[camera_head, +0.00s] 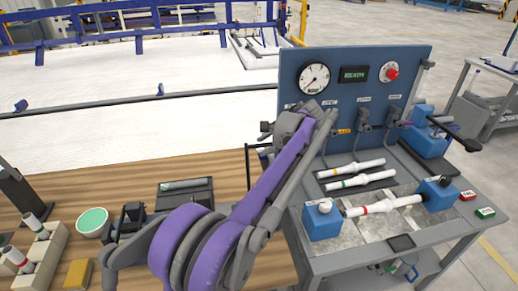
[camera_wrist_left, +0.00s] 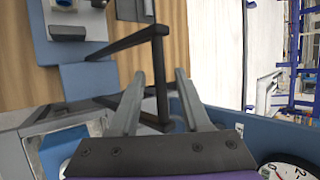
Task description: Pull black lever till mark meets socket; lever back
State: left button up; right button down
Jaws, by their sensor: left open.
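My left gripper (camera_wrist_left: 160,75) is open in the left wrist view, with one finger on each side of the black lever (camera_wrist_left: 162,86). I cannot tell whether the fingers touch it. In the head view the lever (camera_head: 248,168) is a thin black bar left of the bench, partly hidden by my purple arm, which also hides most of the gripper. A white pipe with a red mark (camera_head: 362,209) lies between the left blue block (camera_head: 321,221) and the right blue block (camera_head: 438,193), which looks like a socket. My right gripper is not in view.
A blue panel (camera_head: 420,75) with a gauge (camera_head: 314,78) and red button (camera_head: 392,73) stands behind the bench. Two loose white pipes (camera_head: 352,169) lie behind the clamped one. Another black handle (camera_head: 463,138) sticks out at right. A wooden table (camera_head: 130,170) is left.

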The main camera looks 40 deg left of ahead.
pick_arm(q)
jog(key=v, duration=0.6)
jog(key=shift+d+r, duration=0.25)
jog(key=shift+s, duration=0.15)
jog(key=s+d+f+n+t+h, duration=0.2)
jog(key=s+d+f+n+h, duration=0.1)
jog(key=s+d+f, duration=0.6)
jog(key=s+d+f+n+t+h, duration=0.3)
jog(key=s+d+f, duration=0.7)
jog(key=s, duration=0.7)
jog(key=f+h, duration=0.1)
jog(key=h, duration=0.1)
jog(key=shift+s+d+f+n+h, duration=0.25)
jog(key=shift+d+n+h, duration=0.05)
